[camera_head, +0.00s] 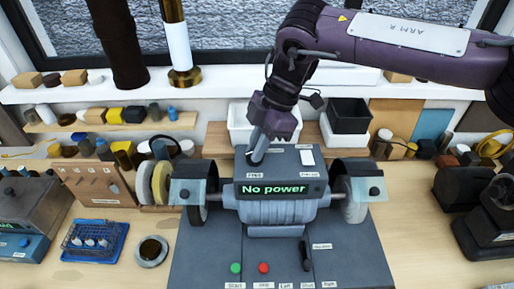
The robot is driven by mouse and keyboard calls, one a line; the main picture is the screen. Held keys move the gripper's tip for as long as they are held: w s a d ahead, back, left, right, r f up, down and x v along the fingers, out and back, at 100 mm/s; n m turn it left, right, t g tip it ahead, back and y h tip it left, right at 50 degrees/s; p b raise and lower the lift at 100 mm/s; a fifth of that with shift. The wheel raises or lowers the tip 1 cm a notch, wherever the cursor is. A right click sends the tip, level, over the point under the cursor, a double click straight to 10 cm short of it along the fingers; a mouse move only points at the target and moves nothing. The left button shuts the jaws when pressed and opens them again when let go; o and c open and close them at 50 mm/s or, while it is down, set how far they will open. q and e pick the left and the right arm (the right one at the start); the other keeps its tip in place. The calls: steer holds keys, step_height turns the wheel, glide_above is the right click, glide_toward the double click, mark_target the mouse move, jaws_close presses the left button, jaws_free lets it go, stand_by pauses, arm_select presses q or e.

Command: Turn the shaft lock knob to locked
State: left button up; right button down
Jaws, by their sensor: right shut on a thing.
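A bench grinder (270,210) stands on a dark base plate in the middle of the table. Its display (272,189) reads "No power". My right gripper (256,158) reaches down from the upper right and is shut on a small dark part at the back left of the grinder's top panel, beside a small label. The fingers cover most of that part, so I cannot tell whether it is the shaft lock knob or how it is turned. A dark lever (305,256) stands upright on the front of the base. My left gripper is not in view.
Green (236,268) and red (263,268) buttons sit on the base front. A white bin (250,124) and a black bin (348,116) stand behind the grinder. A blue tray (95,241) and a round dish (152,251) lie at left. Dark machines flank both sides.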

steer(key=m+b, duration=0.1)
steer(key=m+t+b, duration=0.1)
steer(key=b, duration=0.1)
steer(key=shift+s+f+m+y, duration=0.1)
steer(key=shift+f+m+y, duration=0.1)
steer(key=shift+m+y, duration=0.1)
steer(key=shift+r+m+t+b, duration=0.2)
steer(key=shift+m+t+b, duration=0.2)
steer(key=shift+m+b, duration=0.55)
steer(key=c, duration=1.4)
jaws_free()
steer(key=shift+c, duration=0.2)
steer(key=shift+d+r, duration=0.1)
steer(key=shift+r, duration=0.15)
steer(key=v, duration=0.7)
steer(key=shift+r+b, duration=0.2)
steer(key=shift+b, duration=0.25)
